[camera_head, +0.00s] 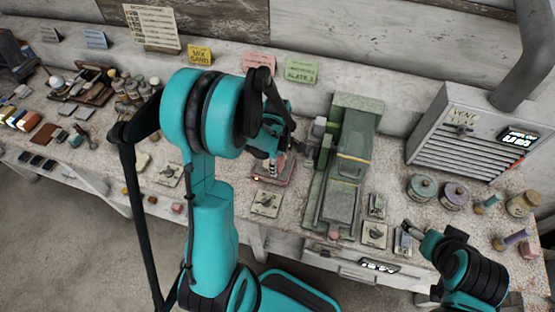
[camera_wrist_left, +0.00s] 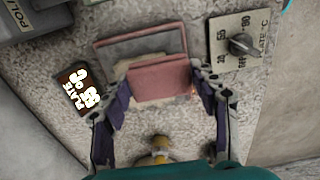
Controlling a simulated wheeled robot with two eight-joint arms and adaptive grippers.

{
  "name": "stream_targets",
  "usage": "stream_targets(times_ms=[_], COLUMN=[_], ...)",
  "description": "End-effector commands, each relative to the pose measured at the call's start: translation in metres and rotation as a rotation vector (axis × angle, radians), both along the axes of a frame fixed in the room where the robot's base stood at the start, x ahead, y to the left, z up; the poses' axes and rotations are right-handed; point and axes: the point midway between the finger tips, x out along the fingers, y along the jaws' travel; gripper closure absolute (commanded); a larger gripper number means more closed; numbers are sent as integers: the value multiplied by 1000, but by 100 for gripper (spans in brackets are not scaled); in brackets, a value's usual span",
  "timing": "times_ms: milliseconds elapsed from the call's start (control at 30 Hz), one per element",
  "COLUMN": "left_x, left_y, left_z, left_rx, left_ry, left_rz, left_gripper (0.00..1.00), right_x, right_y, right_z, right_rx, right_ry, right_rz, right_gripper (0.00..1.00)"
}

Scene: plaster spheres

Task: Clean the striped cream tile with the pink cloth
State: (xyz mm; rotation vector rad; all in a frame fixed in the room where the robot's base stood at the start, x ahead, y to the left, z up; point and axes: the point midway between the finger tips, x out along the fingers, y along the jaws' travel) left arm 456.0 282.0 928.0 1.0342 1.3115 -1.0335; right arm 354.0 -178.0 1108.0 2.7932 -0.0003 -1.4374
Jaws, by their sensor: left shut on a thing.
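In the left wrist view a flat pink piece (camera_wrist_left: 160,77), which looks like the pink cloth, sits between the fingertips of my left gripper (camera_wrist_left: 160,84). The gripper is shut on it, over the near part of a grey-topped rectangular plate (camera_wrist_left: 140,47) with a reddish-brown rim. In the head view my left gripper (camera_head: 277,150) is over the reddish plate (camera_head: 271,172), partly hidden by my own arm. I cannot make out the striped cream tile in either view. My right gripper (camera_head: 413,231) is low at the right by the bench's front edge; its finger opening is unclear.
A green machine (camera_head: 343,165) stands right of the plate. A dial card (camera_wrist_left: 240,45) and a lit "PLATE ON" display (camera_wrist_left: 78,88) flank the plate. Several jars and tools crowd the left bench.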

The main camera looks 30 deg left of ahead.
Motion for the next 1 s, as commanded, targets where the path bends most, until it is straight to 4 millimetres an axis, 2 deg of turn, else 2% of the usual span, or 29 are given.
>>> stream_targets(times_ms=[367, 1000], left_x=[-12, 21], left_y=[-3, 5], left_z=[-2, -2], left_rx=[0, 0], left_ry=[1, 0], left_rz=[0, 0], left_gripper=[64, 64], right_x=[0, 0], right_y=[0, 0], right_z=[-5, -10], right_rx=[0, 0], right_ry=[0, 0], right_rz=[0, 0], right_gripper=[16, 16])
